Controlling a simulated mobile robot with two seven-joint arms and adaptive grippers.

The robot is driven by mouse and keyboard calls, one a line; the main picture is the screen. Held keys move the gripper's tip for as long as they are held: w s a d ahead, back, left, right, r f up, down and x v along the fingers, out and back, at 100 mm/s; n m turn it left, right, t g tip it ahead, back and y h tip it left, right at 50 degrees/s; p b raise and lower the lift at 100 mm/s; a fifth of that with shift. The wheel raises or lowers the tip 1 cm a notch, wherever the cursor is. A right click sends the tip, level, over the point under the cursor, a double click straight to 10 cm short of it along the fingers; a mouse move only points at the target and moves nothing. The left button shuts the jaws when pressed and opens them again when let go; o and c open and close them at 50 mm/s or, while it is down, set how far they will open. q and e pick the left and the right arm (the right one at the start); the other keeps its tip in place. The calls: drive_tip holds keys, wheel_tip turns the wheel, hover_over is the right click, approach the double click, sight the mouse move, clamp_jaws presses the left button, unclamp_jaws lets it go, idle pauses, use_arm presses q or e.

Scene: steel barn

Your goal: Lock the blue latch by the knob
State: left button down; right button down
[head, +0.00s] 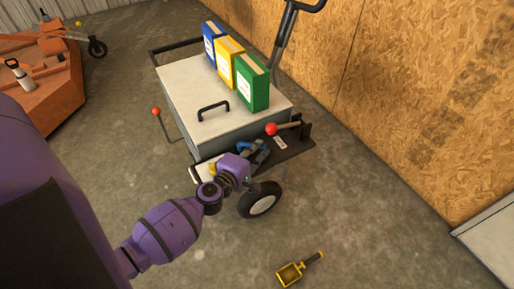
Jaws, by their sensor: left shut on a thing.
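The blue latch (262,146) is on the dark plate at the near end of the cart, small and partly covered by my gripper. My left gripper (256,156) reaches it from the lower left and is shut on it. Its knob is hidden by the gripper, so I cannot tell how far the latch is turned. My right gripper is out of view.
A red knob (271,129) on a lever stands close beside the latch. Blue, yellow (230,64) and green (253,84) boxes stand on the cart lid (190,95). A yellow tool (291,273) lies on the floor. A wood-panel wall (420,110) bounds the right.

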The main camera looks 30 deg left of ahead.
use_arm(q)
drive_tip(key=c, duration=2.1)
unclamp_jaws()
drive_tip(key=shift+s+d+r, duration=0.1)
drive_tip(key=shift+s+r, duration=0.3)
drive_tip(key=shift+s, duration=1.55)
drive_tip(key=shift+s+d+r, duration=0.1)
drive_tip(key=shift+s+r, duration=0.25)
drive_tip(key=shift+s, duration=1.65)
drive_tip(key=shift+s+d+r, duration=0.1)
drive_tip(key=shift+s+r, duration=0.3)
drive_tip(key=shift+s, duration=1.55)
